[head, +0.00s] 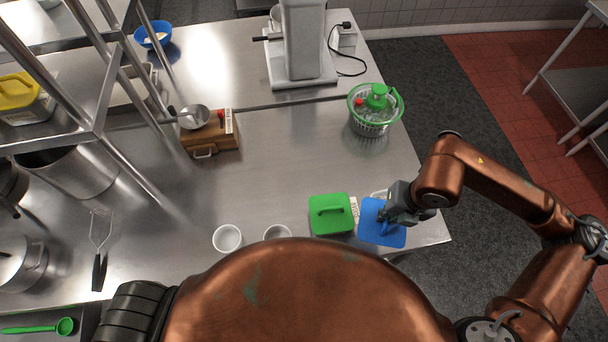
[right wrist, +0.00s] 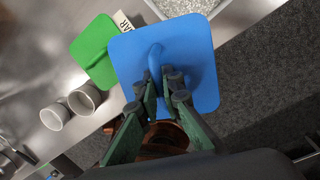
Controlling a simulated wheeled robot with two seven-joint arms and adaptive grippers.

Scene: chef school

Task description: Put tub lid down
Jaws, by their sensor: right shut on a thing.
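The blue tub lid (head: 381,229) is at the right front of the steel table in the head view. It also fills the middle of the right wrist view (right wrist: 190,60). My right gripper (head: 384,217) is shut on the lid's raised handle; its fingers (right wrist: 166,92) close around the handle in the wrist view. The lid is just right of a tub with a green lid (head: 331,213). A tub with pale contents (right wrist: 186,6) shows partly beyond the blue lid. Whether the blue lid touches the table cannot be told. My left gripper is not in view.
Two white cups (head: 227,238) (head: 277,232) stand left of the green lid. A salad spinner (head: 375,108) and a wooden box (head: 211,136) stand farther back. The steel table's (head: 290,175) middle is clear. Its right edge is close to the blue lid.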

